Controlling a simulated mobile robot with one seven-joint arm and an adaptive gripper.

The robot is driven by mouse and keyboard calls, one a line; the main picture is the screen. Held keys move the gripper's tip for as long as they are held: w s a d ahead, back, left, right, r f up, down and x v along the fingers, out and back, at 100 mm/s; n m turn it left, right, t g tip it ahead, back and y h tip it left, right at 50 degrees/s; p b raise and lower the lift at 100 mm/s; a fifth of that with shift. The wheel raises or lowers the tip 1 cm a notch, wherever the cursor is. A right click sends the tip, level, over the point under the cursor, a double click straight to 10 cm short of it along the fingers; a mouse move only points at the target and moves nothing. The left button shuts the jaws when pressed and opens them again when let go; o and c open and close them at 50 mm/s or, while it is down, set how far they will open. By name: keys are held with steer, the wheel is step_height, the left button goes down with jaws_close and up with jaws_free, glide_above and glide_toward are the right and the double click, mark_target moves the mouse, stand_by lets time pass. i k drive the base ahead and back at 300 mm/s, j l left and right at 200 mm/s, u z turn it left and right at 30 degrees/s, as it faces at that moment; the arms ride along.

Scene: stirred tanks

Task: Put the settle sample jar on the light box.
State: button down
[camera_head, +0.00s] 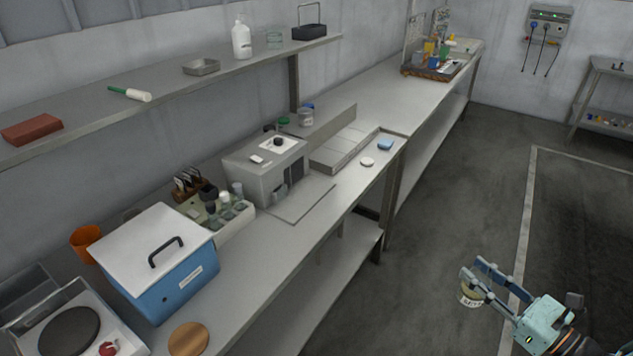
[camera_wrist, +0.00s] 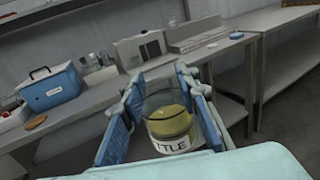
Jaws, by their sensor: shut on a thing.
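The settle sample jar (camera_wrist: 168,124) is a clear glass jar with yellowish contents and a white label reading "...TTLE". It sits between the blue pads of my gripper (camera_wrist: 165,115), which is shut on it. In the head view the jar (camera_head: 470,296) hangs in my gripper (camera_head: 480,279) at the lower right, over the floor and apart from the bench. A low, long box with a pale panelled top (camera_head: 345,147) stands on the bench against an upright grey panel; it may be the light box, but no label shows.
A grey instrument (camera_head: 265,166) stands left of the low box, with a blue lidded box (camera_head: 158,275) farther left. A white disc (camera_head: 367,161) and a small blue item (camera_head: 385,145) lie near the bench's right end. Open floor separates my gripper from the bench.

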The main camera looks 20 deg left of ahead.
mark_target(311, 189)
steer(key=i+l+u, duration=0.2)
steer(key=i+u, duration=0.2)
steer(key=i+l+u, duration=0.25)
steer(key=u, duration=0.15)
steer(key=i+l+u, duration=0.6)
steer(key=l, duration=0.2)
steer(key=i+l+u, duration=0.1)
steer(key=l+u, duration=0.15)
steer(key=l, duration=0.15)
steer(key=i+l+u, duration=0.2)
steer(key=l, duration=0.25)
steer(key=k, duration=0.1)
